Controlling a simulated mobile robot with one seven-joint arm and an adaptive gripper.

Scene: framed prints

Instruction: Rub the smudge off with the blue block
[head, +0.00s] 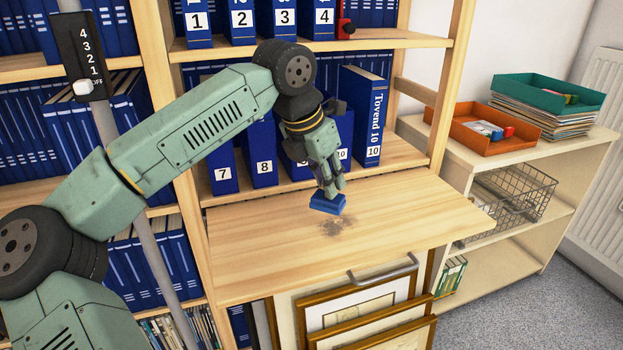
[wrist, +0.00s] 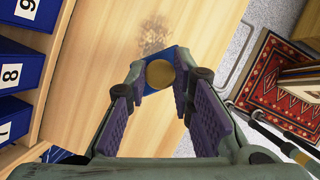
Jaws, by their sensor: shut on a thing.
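The blue block (head: 327,204) is in my gripper (head: 333,191), just above or on the wooden pull-out shelf (head: 260,245); I cannot tell whether it touches the wood. My gripper is shut on it. In the wrist view the blue block (wrist: 172,58) shows between the fingers (wrist: 160,85), with a round tan knob on top. The dark grey smudge (head: 336,225) is on the shelf just in front of the block in the head view.
Blue numbered binders (head: 264,165) stand behind the shelf. A metal handle (head: 385,272) is at its front, with framed prints (head: 360,305) below. A low bookcase (head: 480,165) at right holds an orange tray (head: 480,130) and a green tray (head: 545,93). The rest of the shelf is clear.

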